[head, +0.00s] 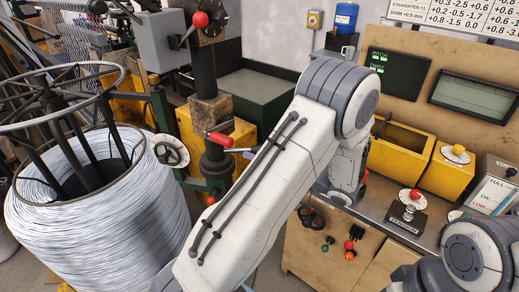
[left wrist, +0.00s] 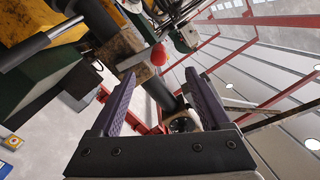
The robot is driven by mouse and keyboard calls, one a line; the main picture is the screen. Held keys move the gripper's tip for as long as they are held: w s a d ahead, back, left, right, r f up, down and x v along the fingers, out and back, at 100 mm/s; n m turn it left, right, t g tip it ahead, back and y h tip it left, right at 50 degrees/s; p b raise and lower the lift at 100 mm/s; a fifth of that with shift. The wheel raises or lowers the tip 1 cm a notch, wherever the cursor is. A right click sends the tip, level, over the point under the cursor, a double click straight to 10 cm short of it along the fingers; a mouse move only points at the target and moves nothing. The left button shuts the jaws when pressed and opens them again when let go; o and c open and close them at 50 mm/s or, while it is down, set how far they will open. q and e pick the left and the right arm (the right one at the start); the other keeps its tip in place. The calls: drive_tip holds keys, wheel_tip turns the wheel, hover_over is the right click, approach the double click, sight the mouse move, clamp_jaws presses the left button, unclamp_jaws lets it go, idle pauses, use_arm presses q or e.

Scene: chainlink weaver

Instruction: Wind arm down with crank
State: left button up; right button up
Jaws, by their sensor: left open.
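A dark upright column (head: 206,75) with a brown block (head: 205,108) stands left of centre in the head view. A crank with a red grip (head: 219,139) sticks out below the block. In the left wrist view a red rounded grip (left wrist: 158,54) shows beside the brown block (left wrist: 117,44), just beyond the fingertips. My left gripper (left wrist: 158,77) is open, its purple fingers on either side of the line to the red grip, with no visible hold on it. In the head view my own left arm hides most of that hand. My right gripper is not in view.
A large coil of wire (head: 95,215) on a black reel stands at the left. A small handwheel (head: 170,150) sits between coil and column. A red ball-ended lever (head: 199,20) is higher up.

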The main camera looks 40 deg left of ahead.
sight(223, 140)
use_arm(q)
drive_tip(key=a+p, duration=0.1)
drive_tip(key=a, duration=0.1)
drive_tip(key=a+p, duration=0.1)
drive_tip(key=a, duration=0.1)
drive_tip(key=a+p, duration=0.2)
drive_tip(key=a, duration=0.1)
drive_tip(key=shift+r, duration=0.25)
drive_tip(key=a+b, duration=0.4)
drive_tip(key=a, duration=0.1)
drive_tip(key=shift+s+a+f, duration=0.1)
drive_tip(key=shift+a+f, duration=0.1)
drive_tip(key=shift+f, duration=0.2)
drive_tip(key=shift+a+r+b, duration=0.15)
drive_tip(key=shift+a+b, duration=0.15)
drive_tip(key=shift+a, duration=0.15)
clamp_jaws()
